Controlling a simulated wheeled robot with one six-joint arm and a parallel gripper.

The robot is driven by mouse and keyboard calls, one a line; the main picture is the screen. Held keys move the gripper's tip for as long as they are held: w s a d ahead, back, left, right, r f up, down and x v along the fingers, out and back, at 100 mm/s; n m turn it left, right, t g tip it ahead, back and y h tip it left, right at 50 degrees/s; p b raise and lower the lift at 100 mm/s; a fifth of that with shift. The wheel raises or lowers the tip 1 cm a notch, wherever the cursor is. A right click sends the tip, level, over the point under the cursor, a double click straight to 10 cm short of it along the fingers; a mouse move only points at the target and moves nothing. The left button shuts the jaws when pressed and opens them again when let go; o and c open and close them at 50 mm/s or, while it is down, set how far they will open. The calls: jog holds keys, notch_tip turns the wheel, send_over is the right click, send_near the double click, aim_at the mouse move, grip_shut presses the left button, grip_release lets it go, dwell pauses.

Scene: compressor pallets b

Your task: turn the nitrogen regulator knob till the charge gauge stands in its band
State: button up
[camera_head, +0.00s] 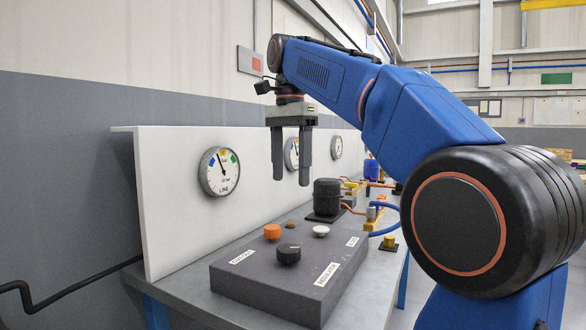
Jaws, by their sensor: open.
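A grey control box (280,287) on the bench carries a black knob (288,254), an orange knob (272,231) and a pale knob (321,231). A front label seems to read "REGULATOR" (327,274); the black knob is nearest it. My gripper (291,181) points down, open and empty, in the air above and behind the box, apart from the knobs. Three round gauges are on the white panel. The nearest gauge (219,171) reads "LINE", its needle pointing up and slightly left. The middle gauge (291,154) is partly hidden by my gripper. The far gauge (336,147) is too small to read.
The white back panel (175,200) stands along the bench's (205,301) wall side. A black compressor (327,197) stands behind the box, with copper pipes and a blue hose (385,231) beyond. A small brass fitting (290,225) sits near the orange knob. Air above the box is clear.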

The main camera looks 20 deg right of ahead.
aim_at(288, 247)
jog(key=f+n, duration=0.5)
jog(key=n, duration=0.2)
jog(key=f+n, duration=1.2)
jog(key=n, duration=0.1)
jog(key=shift+a+f+n, duration=0.2)
jog(key=shift+a+n, duration=0.1)
dwell(0.4)
jog(key=c, duration=1.1)
jog(key=shift+o, duration=0.2)
jog(key=m, duration=0.5)
